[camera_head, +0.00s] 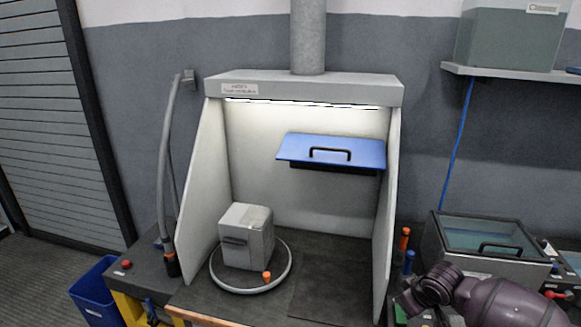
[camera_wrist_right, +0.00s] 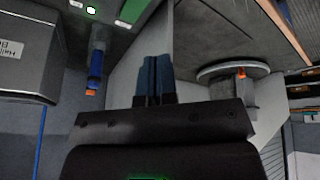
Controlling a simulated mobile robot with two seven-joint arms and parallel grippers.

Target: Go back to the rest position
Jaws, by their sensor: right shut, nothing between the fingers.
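My right arm (camera_head: 485,300) comes in at the lower right of the head view, in front of the glass-lidded box and just right of the booth. My right gripper (camera_wrist_right: 154,78) shows in the right wrist view with its two blue-grey fingers together and nothing between them. The fingers show against the booth's pale side panel and touch nothing that I can make out. My left arm and left gripper are not in either view.
The booth (camera_head: 305,90) holds a grey box (camera_head: 246,237) on a round turntable (camera_head: 250,284). A blue panel with a handle (camera_head: 330,150) is above. The glass-lidded box (camera_head: 490,245) and orange and blue handles (camera_head: 408,262) are close to my right arm. A blue bin (camera_head: 95,292) stands left.

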